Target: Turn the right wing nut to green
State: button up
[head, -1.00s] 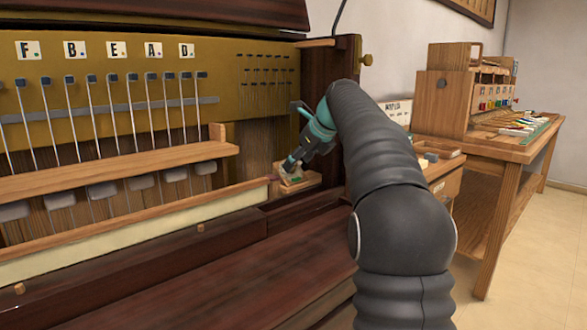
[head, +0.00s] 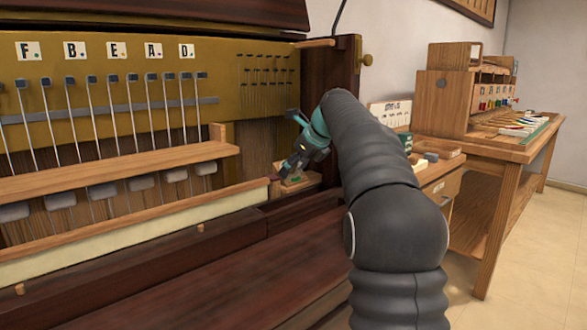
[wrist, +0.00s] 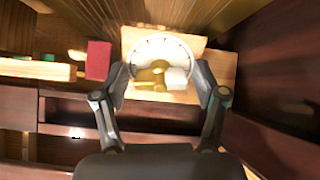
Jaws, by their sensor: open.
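A brass wing nut (wrist: 152,76) sits on a round pale dial (wrist: 158,46) with dark tick marks, in the wrist view. A bright white patch lies at the right of the nut; I cannot tell whether it is a wing or glare. The dial is on a wooden block (head: 297,184) at the right end of the key bed. My gripper (wrist: 161,83) is open, one finger on each side of the nut and apart from it. In the head view my gripper (head: 288,170) hides much of the block. No green mark on the dial can be made out.
A red block (wrist: 98,60) and a pale wooden rail end (wrist: 35,69) stand left of the dial. A dark wooden side wall (wrist: 285,85) rises at the right. In the head view a side table (head: 505,150) with tools stands further right.

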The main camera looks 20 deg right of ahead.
jog(key=shift+w+f, duration=0.15)
jog(key=shift+s+d+r+p, duration=0.1)
jog(key=shift+s+r+p, duration=0.25)
jog(key=shift+r+p, duration=0.2)
dwell(0.4)
jog(key=shift+f, duration=0.1)
jog(key=shift+c, duration=0.3)
jog(key=c, duration=0.8)
